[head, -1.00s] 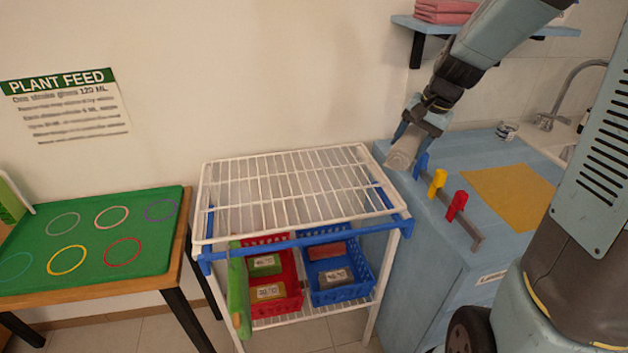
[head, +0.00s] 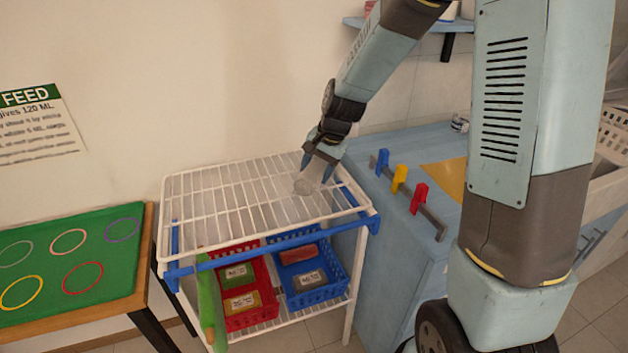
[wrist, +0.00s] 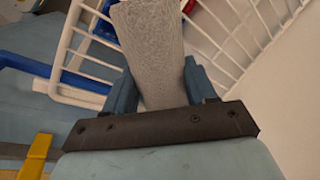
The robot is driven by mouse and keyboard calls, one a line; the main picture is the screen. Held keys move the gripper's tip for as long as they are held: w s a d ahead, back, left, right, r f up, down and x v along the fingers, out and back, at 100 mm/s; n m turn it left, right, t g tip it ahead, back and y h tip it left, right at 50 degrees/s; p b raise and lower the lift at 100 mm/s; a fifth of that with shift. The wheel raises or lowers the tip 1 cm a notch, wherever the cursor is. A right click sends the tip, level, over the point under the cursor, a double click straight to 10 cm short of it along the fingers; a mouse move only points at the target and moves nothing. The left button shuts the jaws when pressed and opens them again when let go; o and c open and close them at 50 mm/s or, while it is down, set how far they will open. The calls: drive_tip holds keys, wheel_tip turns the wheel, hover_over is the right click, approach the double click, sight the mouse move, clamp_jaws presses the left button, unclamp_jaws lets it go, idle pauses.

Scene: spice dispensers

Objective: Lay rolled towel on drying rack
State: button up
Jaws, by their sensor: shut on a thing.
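The rolled towel (head: 308,180) is grey-white and hangs tilted down from my gripper (head: 321,168), which is shut on it. In the wrist view the towel (wrist: 150,45) extends away from between the two blue fingers of my gripper (wrist: 163,88). The drying rack (head: 215,211) is a white wire shelf on a white frame with a blue front bar. The towel is over the right part of the rack's top. I cannot tell whether its lower end touches the wires.
Below the rack top are a red basket (head: 262,305) and a blue basket (head: 327,291). A green roll (head: 207,305) hangs at the front left. The blue counter (head: 385,225) on the right carries a rail with coloured hooks (head: 400,180). The rack's left part is clear.

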drive_tip(key=x, duration=0.3)
drive_tip(key=shift+s+d+f, duration=0.15)
drive_tip(key=shift+s+f, duration=0.05)
drive_tip(key=shift+f, duration=0.25)
drive_tip(key=o, duration=1.1)
drive_tip(key=v, duration=1.1)
drive_tip(key=shift+s+d+r+n+t+h, duration=0.8)
drive_tip(key=shift+s+d+r, duration=1.65)
drive_tip(key=shift+s, duration=1.45)
drive_tip(key=shift+s+d+r+n+t+h, duration=0.35)
drive_tip(key=shift+s+d+r+n, duration=0.8)
drive_tip(key=shift+s+d+r, duration=2.05)
drive_tip(key=shift+s+d+r+n+t+h, duration=0.65)
drive_tip(key=shift+s+d+r, duration=1.1)
drive_tip(key=shift+s, duration=2.85)
